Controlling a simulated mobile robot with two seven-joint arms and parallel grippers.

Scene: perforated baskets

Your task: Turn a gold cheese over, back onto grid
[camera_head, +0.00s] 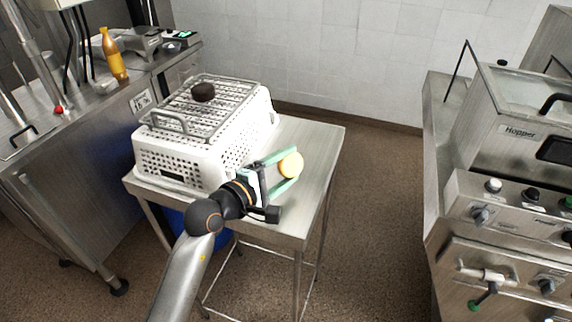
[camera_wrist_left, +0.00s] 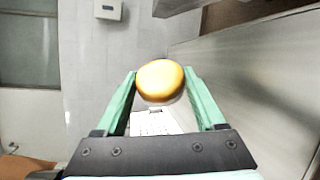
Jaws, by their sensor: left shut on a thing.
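A round gold cheese (camera_head: 291,165) is held between the green fingers of my left gripper (camera_head: 286,168), above the right part of the steel table. It also shows in the left wrist view (camera_wrist_left: 160,81), between the fingertips of the left gripper (camera_wrist_left: 161,84). The metal grid (camera_head: 205,107) lies on top of a white perforated basket (camera_head: 190,152), to the left of the gripper. A dark brown round thing (camera_head: 203,92) sits on the grid toward its far side. My right gripper is not in view.
The steel table (camera_head: 318,150) has bare room to the right of the basket. A counter with an orange bottle (camera_head: 114,55) stands at the left. A steel machine marked Hopper (camera_head: 520,131) stands at the right, across a floor gap.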

